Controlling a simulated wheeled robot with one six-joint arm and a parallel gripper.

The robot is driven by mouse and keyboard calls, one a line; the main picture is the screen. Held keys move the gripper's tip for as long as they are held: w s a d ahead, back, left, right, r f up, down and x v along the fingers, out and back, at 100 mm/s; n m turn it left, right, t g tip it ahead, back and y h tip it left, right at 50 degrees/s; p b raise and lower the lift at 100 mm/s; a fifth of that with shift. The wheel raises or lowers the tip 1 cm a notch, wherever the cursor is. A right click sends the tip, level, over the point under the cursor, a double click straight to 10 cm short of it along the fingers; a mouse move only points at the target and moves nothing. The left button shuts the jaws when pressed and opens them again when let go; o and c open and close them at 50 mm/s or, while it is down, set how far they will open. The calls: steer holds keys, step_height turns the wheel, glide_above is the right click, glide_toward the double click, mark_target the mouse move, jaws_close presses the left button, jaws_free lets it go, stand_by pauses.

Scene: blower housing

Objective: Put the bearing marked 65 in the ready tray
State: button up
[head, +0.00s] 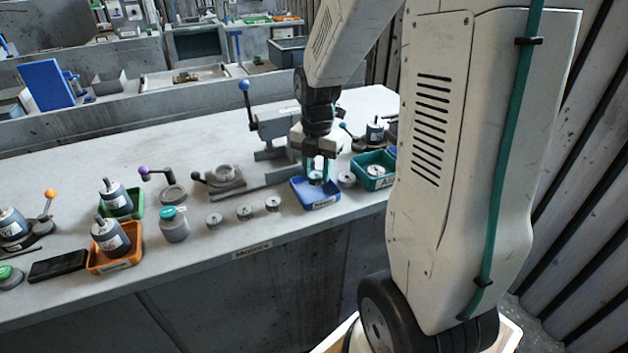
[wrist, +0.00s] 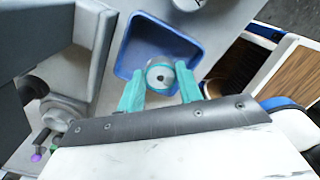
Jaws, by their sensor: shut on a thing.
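My gripper (head: 318,168) is over the blue tray (head: 322,204) near the bench's front edge, its teal fingers pointing down. No number is readable on the held bearing. The blue tray's front label is too small to read.
A teal tray (head: 361,177) with a bearing in it is to the right. A grey clamp fixture (head: 270,152) stands behind the blue tray. Orange (head: 117,265) and green (head: 134,205) trays with motors are at the left. The bench (head: 70,170) has bare room at back left.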

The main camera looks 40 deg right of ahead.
mark_target(315, 174)
steer(key=shift+w+a+f, duration=0.1)
steer(key=shift+w+a, duration=0.05)
steer(key=shift+w, duration=0.05)
steer(key=shift+f, duration=1.7)
steer(key=shift+f, duration=0.15)
steer(key=o, duration=1.2)
